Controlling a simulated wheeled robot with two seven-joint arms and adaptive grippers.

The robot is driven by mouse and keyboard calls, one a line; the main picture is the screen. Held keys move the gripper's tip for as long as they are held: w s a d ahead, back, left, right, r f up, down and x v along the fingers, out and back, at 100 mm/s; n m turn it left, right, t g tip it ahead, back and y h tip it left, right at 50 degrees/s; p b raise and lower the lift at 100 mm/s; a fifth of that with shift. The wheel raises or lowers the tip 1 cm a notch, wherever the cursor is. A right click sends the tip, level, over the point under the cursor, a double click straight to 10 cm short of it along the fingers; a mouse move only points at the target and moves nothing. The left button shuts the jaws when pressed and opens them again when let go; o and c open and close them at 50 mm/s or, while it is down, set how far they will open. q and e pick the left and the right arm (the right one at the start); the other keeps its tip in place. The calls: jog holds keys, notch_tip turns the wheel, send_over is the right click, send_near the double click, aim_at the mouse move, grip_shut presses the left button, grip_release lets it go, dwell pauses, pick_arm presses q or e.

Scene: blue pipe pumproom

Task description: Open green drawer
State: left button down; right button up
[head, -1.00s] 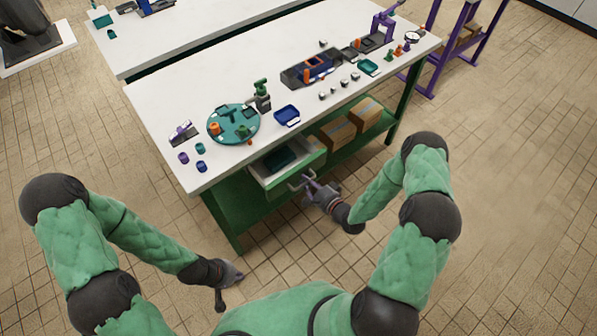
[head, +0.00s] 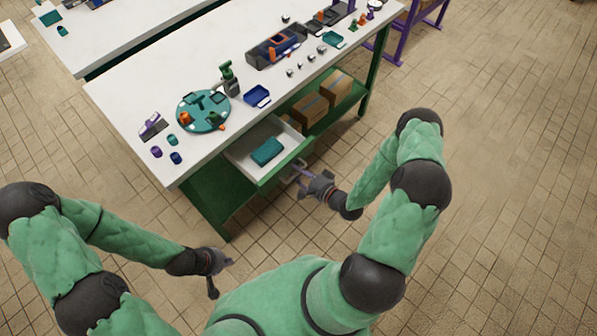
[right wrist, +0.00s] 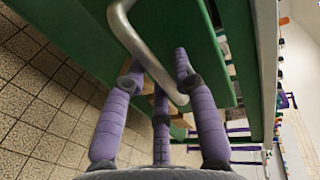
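The green drawer (head: 283,167) under the white workbench (head: 130,115) is pulled out, showing its white inside and a teal box (head: 267,151) lying in it. Its metal handle (right wrist: 150,50) crosses between the purple fingers in the right wrist view. My right gripper (head: 303,183) is at the drawer front, its fingers closed around the handle (right wrist: 163,75); the exact contact is partly hidden. My left gripper (head: 225,262) hangs low over the floor, away from the bench; its finger opening is too small to tell.
Cardboard boxes (head: 309,108) sit on the green lower shelf right of the drawer. A round teal tray (head: 190,122), a blue tray (head: 257,96) and several small parts lie on the bench. Tiled floor (head: 480,180) at the right is clear.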

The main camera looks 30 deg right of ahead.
dwell(0.3)
jog(key=v, duration=1.2)
jog(key=shift+a, duration=0.1)
dwell(0.4)
jog(key=w+a+f+n+g, duration=0.3)
jog(key=a+f+n+g, duration=0.25)
jog(key=a, duration=0.25)
jog(key=s+a+n+g, duration=0.2)
jog(key=a+g, duration=0.1)
jog(key=s+a+f+n+g+h, duration=0.1)
jog(key=s+a+n+g, duration=0.1)
jog(key=s+a, duration=0.1)
jog(key=s+a+n+g, duration=0.2)
jog(key=s+a+g, duration=0.1)
jog(key=a, duration=0.1)
jog(key=shift+s+a+f+g, duration=0.15)
jog(key=shift+s+f+g, duration=0.05)
jog(key=shift+g, duration=0.15)
